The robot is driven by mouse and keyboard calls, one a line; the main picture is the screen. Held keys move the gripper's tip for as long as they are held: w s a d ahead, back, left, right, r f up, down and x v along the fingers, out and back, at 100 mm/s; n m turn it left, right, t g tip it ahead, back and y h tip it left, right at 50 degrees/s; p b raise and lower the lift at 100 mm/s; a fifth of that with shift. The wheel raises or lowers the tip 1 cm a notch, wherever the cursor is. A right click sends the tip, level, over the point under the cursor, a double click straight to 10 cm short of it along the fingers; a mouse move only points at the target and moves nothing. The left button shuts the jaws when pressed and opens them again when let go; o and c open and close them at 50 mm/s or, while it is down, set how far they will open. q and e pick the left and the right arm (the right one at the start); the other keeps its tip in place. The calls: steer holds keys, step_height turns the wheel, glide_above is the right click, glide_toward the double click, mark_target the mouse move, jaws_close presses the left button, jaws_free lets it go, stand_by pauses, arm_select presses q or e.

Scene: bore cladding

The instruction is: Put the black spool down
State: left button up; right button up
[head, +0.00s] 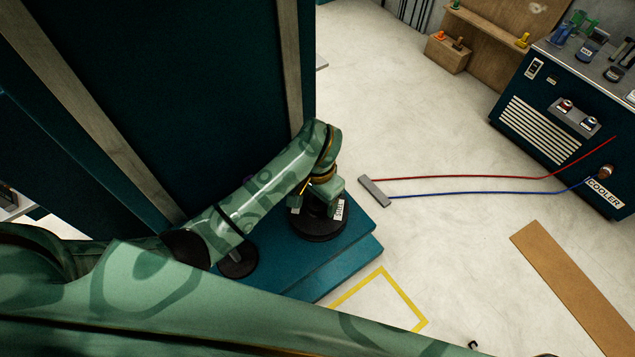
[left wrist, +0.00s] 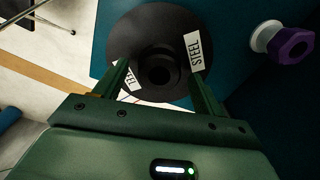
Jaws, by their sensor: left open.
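The black spool (head: 318,229) has a wide round flange and white STEEL labels. It stands upright on the teal platform (head: 345,262), at its right end. In the left wrist view the spool (left wrist: 150,25) is seen from above, with its dark round hub between my finger tips. My left gripper (head: 318,203) is open, pointing down over the spool, one finger on each side of the hub. It also shows in the left wrist view (left wrist: 162,88). I cannot tell whether the fingers touch the spool. My right gripper is not in view.
A second black disc (head: 238,260) is on the platform to the left. A tall dark teal cabinet (head: 170,90) rises behind. A yellow floor outline (head: 385,298) lies in front. Red and blue hoses run to the cooler (head: 560,125). A purple-and-white piece (left wrist: 285,43) is near.

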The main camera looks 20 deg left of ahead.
arm_select(q)
step_height(320, 180, up, 11)
steer(key=p, duration=0.2)
stand_by(0.5)
